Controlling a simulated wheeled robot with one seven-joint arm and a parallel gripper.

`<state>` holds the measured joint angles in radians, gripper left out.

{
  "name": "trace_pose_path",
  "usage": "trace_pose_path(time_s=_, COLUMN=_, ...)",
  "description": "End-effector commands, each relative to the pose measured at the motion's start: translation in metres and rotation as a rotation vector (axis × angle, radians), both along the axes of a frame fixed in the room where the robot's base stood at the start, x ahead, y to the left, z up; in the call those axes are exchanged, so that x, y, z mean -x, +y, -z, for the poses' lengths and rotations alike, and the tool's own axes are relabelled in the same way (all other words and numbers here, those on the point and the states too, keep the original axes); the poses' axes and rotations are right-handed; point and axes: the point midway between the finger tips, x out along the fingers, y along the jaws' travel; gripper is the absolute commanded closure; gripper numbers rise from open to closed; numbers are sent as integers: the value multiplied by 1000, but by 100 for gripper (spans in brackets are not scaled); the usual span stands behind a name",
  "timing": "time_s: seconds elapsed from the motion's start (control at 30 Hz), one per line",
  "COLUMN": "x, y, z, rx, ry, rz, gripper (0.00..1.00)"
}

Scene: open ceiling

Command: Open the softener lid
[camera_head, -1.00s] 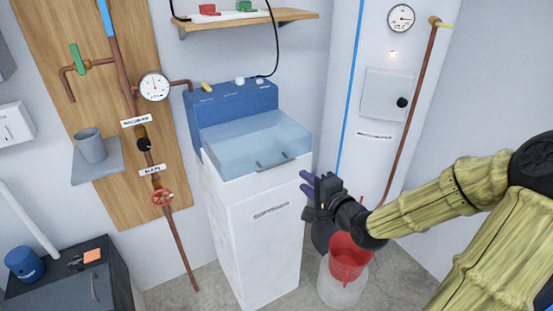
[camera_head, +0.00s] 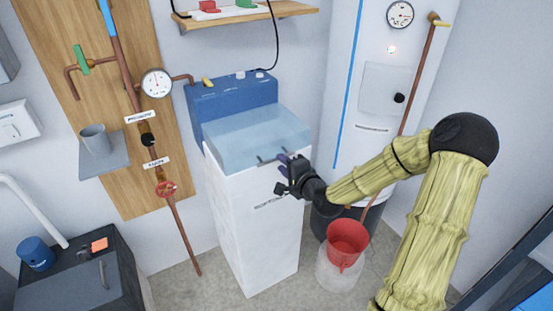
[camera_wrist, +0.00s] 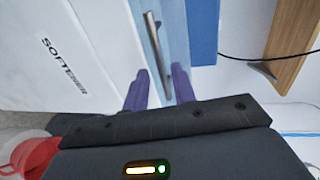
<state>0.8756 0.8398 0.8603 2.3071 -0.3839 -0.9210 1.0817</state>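The softener is a tall white cabinet (camera_head: 255,220) with a translucent pale-blue lid (camera_head: 250,135) on top, which is closed. A slim metal handle (camera_head: 268,160) sits at the lid's front edge. My gripper (camera_head: 281,172) is at the right end of this handle, in front of the cabinet. In the wrist view, its purple fingers (camera_wrist: 160,82) are open and apart. The grey handle bar (camera_wrist: 153,45) runs lengthwise, and its near end appears in the gap between the fingertips. I cannot tell whether a finger touches it.
A blue control panel (camera_head: 235,93) rises behind the lid. A white cylindrical tank (camera_head: 345,75) stands to the right. A wooden shelf (camera_head: 235,17) hangs above. Pipes and a red valve (camera_head: 166,189) are left.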

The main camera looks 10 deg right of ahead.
Motion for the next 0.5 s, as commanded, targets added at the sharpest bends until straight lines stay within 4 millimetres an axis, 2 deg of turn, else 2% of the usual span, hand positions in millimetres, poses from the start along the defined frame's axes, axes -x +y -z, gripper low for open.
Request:
trace_pose_path(time_s=0.1, x=-20, y=8, z=4, rx=-1, ry=0, rz=-3, gripper=74)
trace_pose_path(time_s=0.23, x=-35, y=12, z=7, rx=-1, ry=-1, rz=-1, gripper=74)
trace_pose_path(time_s=0.5, x=-43, y=14, z=9, rx=0, ry=1, rz=-1, gripper=74)
